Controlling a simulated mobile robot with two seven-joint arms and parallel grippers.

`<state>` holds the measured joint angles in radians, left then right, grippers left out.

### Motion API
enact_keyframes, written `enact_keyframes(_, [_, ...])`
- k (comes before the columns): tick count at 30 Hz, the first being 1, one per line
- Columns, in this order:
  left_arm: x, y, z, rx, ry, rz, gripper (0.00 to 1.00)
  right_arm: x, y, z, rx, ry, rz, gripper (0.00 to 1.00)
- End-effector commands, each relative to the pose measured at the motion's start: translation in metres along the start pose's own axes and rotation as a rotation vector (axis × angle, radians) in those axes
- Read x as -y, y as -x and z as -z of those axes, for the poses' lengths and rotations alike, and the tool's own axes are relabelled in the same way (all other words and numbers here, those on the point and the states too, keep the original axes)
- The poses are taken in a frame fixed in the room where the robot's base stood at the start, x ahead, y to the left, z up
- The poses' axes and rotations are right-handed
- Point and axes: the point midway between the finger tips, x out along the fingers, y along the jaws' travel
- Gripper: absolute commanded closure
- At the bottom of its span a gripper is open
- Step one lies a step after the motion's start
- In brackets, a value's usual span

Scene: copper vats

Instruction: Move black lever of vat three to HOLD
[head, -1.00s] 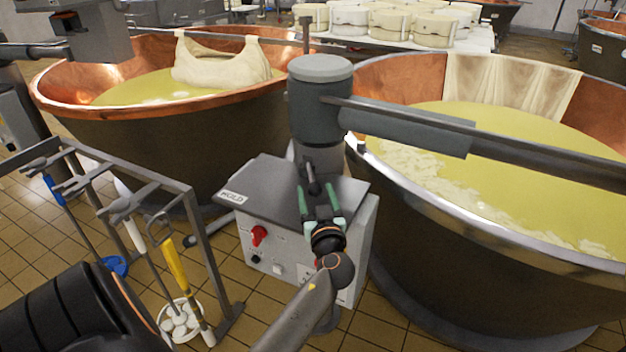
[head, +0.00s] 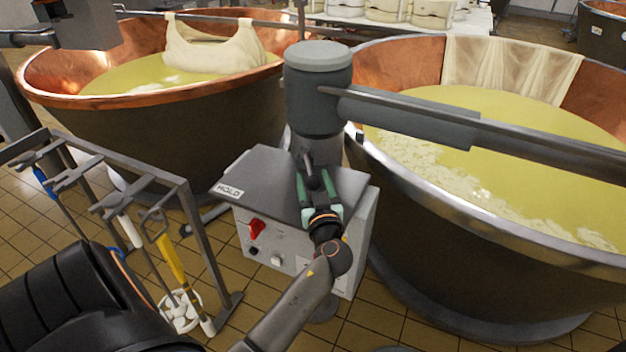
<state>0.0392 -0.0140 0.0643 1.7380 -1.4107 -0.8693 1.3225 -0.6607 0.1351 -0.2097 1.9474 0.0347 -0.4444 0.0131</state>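The black lever (head: 311,172) stands up from the sloped grey top of a control box (head: 262,172) between two copper vats. A HOLD plate (head: 229,191) is at the left edge of that top; the lever stands to the right of it. My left gripper (head: 312,180) reaches in from below, with its two green fingers apart, one on each side of the lever. I cannot see whether either finger touches it. The lever's base is partly hidden. My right gripper is out of view.
A grey post (head: 318,95) with a long horizontal arm (head: 480,133) stands behind the lever. The right vat (head: 440,210) and left vat (head: 190,150) flank the box. A red knob (head: 257,229) is on the box front. A tool rack (head: 195,235) stands left.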

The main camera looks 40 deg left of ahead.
Motion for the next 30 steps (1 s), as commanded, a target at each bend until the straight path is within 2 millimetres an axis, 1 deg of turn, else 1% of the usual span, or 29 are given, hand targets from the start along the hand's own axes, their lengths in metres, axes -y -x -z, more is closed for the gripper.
enact_keyframes(1, [0.0, 0.0, -0.0001, 0.0, 0.0, 0.0, 0.47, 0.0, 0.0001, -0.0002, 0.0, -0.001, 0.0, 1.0])
enact_keyframes(2, [0.0, 0.0, -0.0001, 0.0, 0.0, 0.0, 0.5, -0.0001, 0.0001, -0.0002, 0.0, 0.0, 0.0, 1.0])
enact_keyframes(15, [0.0, -0.0001, 0.0002, 0.0, 0.0, 0.0, 1.0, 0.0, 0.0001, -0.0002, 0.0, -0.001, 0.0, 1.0])
enact_keyframes(30, [0.0001, -0.0003, 0.0005, -0.001, 0.0, 0.0, 1.0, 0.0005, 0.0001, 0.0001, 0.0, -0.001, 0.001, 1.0])
